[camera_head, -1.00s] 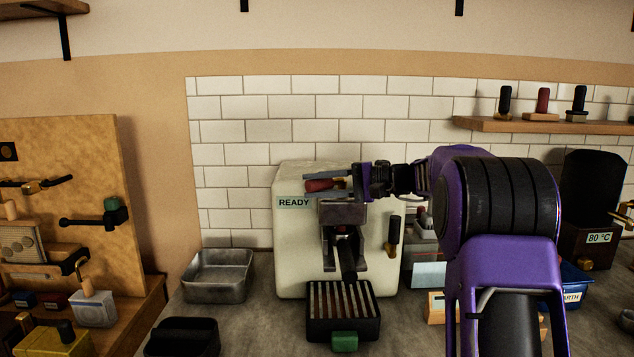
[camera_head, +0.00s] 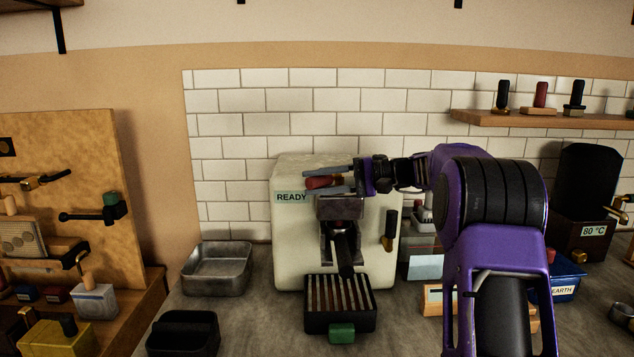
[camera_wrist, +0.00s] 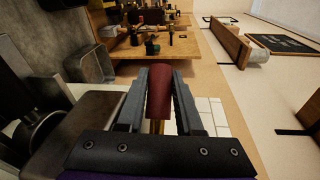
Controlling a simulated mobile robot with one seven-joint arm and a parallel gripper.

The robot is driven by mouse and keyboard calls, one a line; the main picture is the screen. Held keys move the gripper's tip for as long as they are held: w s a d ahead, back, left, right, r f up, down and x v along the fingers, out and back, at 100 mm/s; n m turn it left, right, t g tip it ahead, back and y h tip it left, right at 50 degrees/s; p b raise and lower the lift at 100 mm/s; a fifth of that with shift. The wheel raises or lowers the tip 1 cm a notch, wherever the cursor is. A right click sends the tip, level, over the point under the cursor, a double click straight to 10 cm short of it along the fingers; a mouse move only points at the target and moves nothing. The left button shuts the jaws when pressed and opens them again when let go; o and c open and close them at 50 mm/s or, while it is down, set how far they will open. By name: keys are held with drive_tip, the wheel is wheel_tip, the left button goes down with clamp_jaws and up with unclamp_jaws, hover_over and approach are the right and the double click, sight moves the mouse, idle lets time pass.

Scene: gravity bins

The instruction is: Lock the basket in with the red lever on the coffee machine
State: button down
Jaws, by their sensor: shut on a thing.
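The cream coffee machine (camera_head: 288,245) with a READY label stands on the counter against the tiled wall. The red lever (camera_head: 318,183) is at its upper front; its red handle also shows in the wrist view (camera_wrist: 160,92). My gripper (camera_head: 328,179) reaches in from the right and is shut on the red handle, one finger on each side; the wrist view shows this grip too (camera_wrist: 157,88). The basket's dark handle (camera_head: 345,262) points forward and down from under the machine's head. The basket itself is mostly hidden there, so its seating cannot be told.
A slatted drip tray (camera_head: 322,318) sits below the basket handle. A metal pan (camera_head: 218,270) stands left of the machine. A black-handled tap (camera_head: 389,228) is on its right front. A wooden shelf (camera_head: 535,119) hangs at right. Open air lies above the machine.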

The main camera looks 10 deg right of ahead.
drive_tip(key=c, duration=0.8)
unclamp_jaws()
drive_tip(key=shift+c, duration=0.2)
drive_tip(key=shift+d, duration=0.1)
drive_tip(key=v, duration=1.7)
drive_tip(key=shift+d+p, duration=0.2)
drive_tip(key=shift+p, duration=0.25)
drive_tip(key=shift+r, duration=0.15)
